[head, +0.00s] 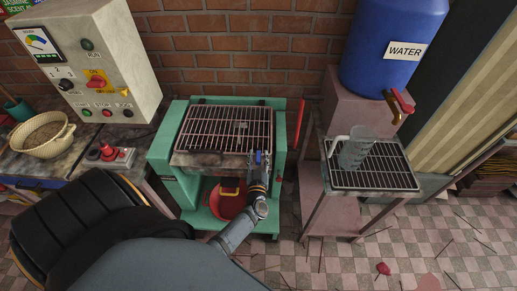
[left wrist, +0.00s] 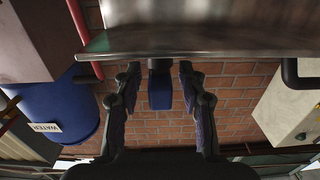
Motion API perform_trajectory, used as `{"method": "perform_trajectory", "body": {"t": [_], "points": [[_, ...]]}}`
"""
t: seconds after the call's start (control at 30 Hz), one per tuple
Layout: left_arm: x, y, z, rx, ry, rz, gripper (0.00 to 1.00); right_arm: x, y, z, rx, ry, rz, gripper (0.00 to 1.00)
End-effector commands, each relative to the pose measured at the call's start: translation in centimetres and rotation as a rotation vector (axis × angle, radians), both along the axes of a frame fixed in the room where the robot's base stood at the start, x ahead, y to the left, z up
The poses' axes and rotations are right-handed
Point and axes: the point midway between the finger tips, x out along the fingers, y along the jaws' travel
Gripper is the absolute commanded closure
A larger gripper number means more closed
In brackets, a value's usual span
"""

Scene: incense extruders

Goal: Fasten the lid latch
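The green extruder (head: 160,150) stands against the brick wall with a metal grated lid (head: 205,130) lying across its top. A small blue latch handle (head: 258,157) shows at the lid's front right edge. In the left wrist view the blue latch handle (left wrist: 159,90) sits below a shiny metal edge (left wrist: 200,38). My left gripper (head: 257,164) is at this front edge. Its two fingers (left wrist: 158,100) are spread on either side of the handle, with a visible gap on each side. Whether the latch is engaged cannot be told. My right gripper is not in view.
A red dish (head: 228,205) sits low inside the extruder. A red lever (head: 299,122) rises at its right side. A wire-rack stand with a clear jug (head: 356,150) and a blue water barrel (head: 392,45) are to the right. A control box (head: 90,60) is left.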

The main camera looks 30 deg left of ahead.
Motion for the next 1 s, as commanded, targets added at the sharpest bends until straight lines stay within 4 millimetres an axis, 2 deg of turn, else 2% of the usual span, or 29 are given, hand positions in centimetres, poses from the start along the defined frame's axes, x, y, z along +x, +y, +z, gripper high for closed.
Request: {"method": "perform_trajectory", "body": {"t": [0.27, 0.5, 0.67, 1.0], "points": [[-0.4, -0.2, -0.2, -0.001, 0.003, -0.001, 0.58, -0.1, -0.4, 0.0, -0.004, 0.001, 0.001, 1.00], [-4.0, -2.5, -0.2, -0.003, 0.004, 0.000, 0.58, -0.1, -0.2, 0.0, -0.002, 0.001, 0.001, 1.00], [-5.9, -3.7, -0.2, -0.002, 0.003, 0.001, 0.58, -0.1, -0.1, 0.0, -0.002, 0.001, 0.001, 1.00], [-6.4, -4.0, -0.1, -0.001, 0.001, 0.000, 0.58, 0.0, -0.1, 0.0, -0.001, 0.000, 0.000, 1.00]]}}
